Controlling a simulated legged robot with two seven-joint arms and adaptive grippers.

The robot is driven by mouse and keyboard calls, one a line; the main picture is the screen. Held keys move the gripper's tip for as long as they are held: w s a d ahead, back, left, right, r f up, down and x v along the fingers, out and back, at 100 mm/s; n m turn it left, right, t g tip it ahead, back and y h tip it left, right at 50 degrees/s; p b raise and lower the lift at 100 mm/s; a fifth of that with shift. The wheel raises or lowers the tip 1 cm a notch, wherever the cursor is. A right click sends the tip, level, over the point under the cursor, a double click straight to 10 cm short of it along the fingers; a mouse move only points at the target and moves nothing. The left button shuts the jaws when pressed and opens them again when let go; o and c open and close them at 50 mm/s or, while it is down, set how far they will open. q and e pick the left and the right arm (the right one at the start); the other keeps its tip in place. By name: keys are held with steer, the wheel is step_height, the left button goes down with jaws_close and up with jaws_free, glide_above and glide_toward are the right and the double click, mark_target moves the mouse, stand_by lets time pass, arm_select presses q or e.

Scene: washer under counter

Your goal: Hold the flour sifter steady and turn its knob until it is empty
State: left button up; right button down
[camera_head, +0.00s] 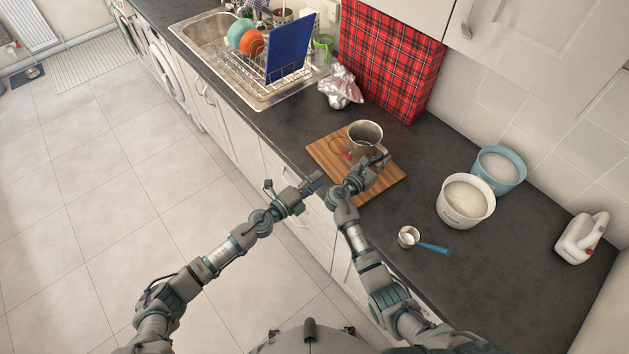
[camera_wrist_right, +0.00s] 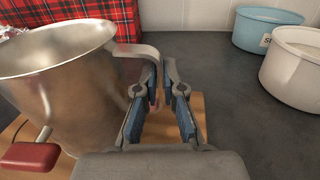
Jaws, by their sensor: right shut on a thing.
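The metal flour sifter (camera_head: 366,131) stands upright on a wooden board (camera_head: 322,152) on the dark counter. Its red knob (camera_head: 347,155) sticks out at the front left; the knob is also large at the lower left of the right wrist view (camera_wrist_right: 30,157). My right gripper (camera_head: 378,161) is shut on the sifter's handle (camera_wrist_right: 142,51), at the side away from the knob. My left gripper (camera_head: 317,183) is at the counter's front edge, near the board, apart from the knob. Its fingers are too small to read. The sifter's contents are hidden.
A white tub (camera_head: 465,205) of pale powder and a blue tub (camera_head: 500,165) stand to the right. A blue-handled scoop (camera_head: 433,248) lies in front of them. A crumpled bag (camera_head: 340,88) and a tartan panel (camera_head: 393,60) are behind. A dish rack (camera_head: 262,70) stands at the sink.

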mark_target(347, 156)
arm_select(q)
steer(key=shift+w+d+r, duration=0.1)
steer(key=shift+d, duration=0.1)
stand_by(0.8)
steer(key=shift+w+d, duration=0.1)
steer(key=shift+w, duration=0.05)
steer(key=x, duration=1.2)
jaws_close()
